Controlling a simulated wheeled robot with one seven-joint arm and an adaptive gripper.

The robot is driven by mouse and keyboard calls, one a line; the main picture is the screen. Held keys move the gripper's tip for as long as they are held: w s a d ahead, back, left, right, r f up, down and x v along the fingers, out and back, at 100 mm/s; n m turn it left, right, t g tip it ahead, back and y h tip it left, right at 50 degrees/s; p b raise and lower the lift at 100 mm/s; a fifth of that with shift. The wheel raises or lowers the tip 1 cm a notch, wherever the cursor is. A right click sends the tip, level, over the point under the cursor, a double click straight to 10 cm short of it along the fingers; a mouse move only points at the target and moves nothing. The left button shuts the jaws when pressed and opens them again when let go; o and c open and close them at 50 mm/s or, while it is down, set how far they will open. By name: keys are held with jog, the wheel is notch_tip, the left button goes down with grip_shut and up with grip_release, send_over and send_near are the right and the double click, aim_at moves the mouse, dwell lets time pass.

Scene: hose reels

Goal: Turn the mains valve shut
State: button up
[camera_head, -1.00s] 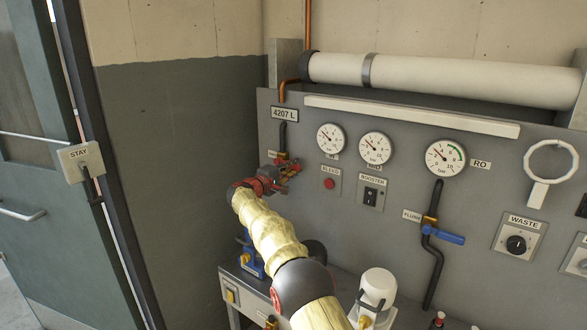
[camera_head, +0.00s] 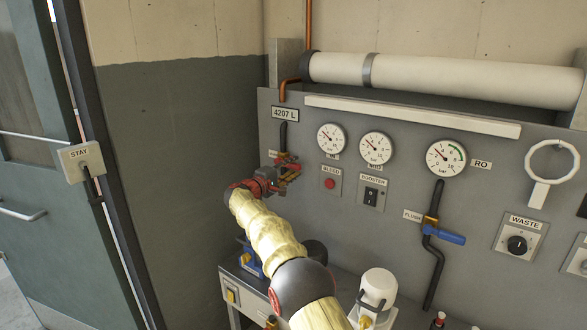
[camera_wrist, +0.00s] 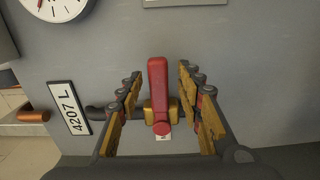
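The mains valve has a red lever (camera_wrist: 158,85) on a brass body (camera_wrist: 160,110) with a dark pipe, beside the 4207 L plate (camera_wrist: 69,107). In the wrist view, the lever lies between the two fingers of my gripper (camera_wrist: 158,78), with a gap on each side. My gripper is open, its fingers with yellow pads, and it holds nothing. In the head view, my gripper (camera_head: 282,178) is at the valve near the panel's left edge. There the gripper and the small valve overlap, so the lever's exact pose is hard to tell.
Gauges (camera_head: 331,138), a red bleed button (camera_head: 330,183) and a booster switch (camera_head: 371,195) are to the right of the valve. A blue flush lever (camera_head: 446,237) is further right. A bench (camera_head: 243,283) is below, and a door (camera_head: 30,200) stands at left.

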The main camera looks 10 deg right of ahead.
jog(key=v, duration=1)
jog(key=shift+s+a, duration=0.25)
jog(key=s+d+r+m+g+y, duration=0.2)
jog(key=s+d+r+m+g, duration=0.15)
jog(key=s+d, duration=0.85)
jog(key=s+d+m+g+y, duration=0.1)
jog(key=s+d+g+y, duration=0.3)
jog(key=s, duration=1.3)
jog(key=s+a+f+m+y, duration=0.1)
jog(key=s+f, duration=0.3)
jog(key=s, duration=0.6)
jog(key=s+a+f+m+y, duration=0.2)
jog(key=s+f+y, duration=0.1)
jog(key=s, duration=0.8)
jog(key=s+a+f+m+y+p, duration=0.1)
jog(key=s+f, duration=0.4)
jog(key=s, duration=0.5)
jog(key=shift+s+a+y, duration=0.35)
jog(key=shift+a+y, duration=0.15)
jog(key=shift+y, duration=0.4)
